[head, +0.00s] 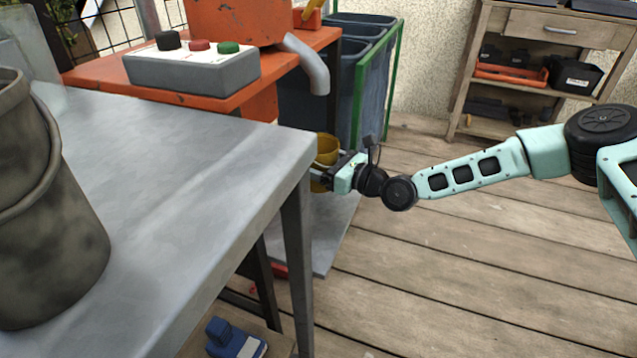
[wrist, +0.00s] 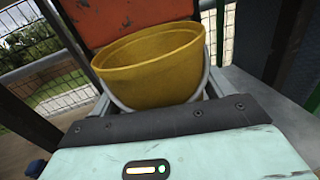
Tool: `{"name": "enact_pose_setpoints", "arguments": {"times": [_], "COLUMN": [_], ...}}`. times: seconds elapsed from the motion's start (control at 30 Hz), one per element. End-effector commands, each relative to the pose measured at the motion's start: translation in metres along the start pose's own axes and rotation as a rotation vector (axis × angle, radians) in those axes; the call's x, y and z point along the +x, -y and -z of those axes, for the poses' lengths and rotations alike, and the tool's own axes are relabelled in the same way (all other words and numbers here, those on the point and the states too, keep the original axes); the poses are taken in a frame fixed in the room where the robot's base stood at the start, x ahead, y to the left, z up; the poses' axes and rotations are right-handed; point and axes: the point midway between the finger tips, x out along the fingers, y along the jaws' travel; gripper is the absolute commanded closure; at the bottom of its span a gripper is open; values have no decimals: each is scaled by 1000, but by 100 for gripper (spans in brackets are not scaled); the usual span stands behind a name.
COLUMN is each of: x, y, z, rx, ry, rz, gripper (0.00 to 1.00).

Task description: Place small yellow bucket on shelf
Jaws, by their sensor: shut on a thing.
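The small yellow bucket (wrist: 152,65) is upright between my gripper's fingers in the wrist view, its pale handle hanging down around its near side. In the head view only part of the bucket (head: 327,148) shows past the table's corner and my wrist. My gripper (head: 325,163) is shut on the bucket beside the grey table's right end, below the spout. A wooden shelf unit (head: 464,70) stands at the back right, with a drawer and an orange tray; I cannot tell whether it is the task's shelf.
The grey metal table (head: 190,150) carries a large dark bucket (head: 45,215) at left. An orange machine (head: 235,20) with a grey spout (head: 308,65) and a button box (head: 195,70) is behind. Blue bins (head: 370,75) stand beyond my gripper. The plank floor at right is clear.

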Motion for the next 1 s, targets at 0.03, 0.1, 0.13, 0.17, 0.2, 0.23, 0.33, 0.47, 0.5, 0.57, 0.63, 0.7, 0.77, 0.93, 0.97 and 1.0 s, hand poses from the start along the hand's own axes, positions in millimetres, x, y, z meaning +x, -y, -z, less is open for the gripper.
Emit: {"name": "enact_pose_setpoints", "arguments": {"times": [0.03,0.1,0.13,0.17,0.2,0.23,0.33,0.47,0.5,0.57,0.63,0.7,0.77,0.93,0.97,1.0], "x": [0,0,0,0,0,0,0,0,0,0,0,0,0,0,0,0], "y": [0,0,0,0,0,1,2,2,2,2,2,2,2,2,2,2], "z": [6,15,21,26,34,38,47,47,47,47,48,51,49,49,49,49], "rx": [0,0,0,0,0,0,0,0,0,0,0,0,0,0,0,0], "ry": [1,1,0,-1,-1,0,1,1,1,1,1,1,1,1,1,1], "rz": [0,0,-1,-1,-1,-1,0,0,0,0,0,0,0,0,0,0], "gripper": [43,43,43,43,43,43,43,43,43,43,43,43,6,0,0,0]}}
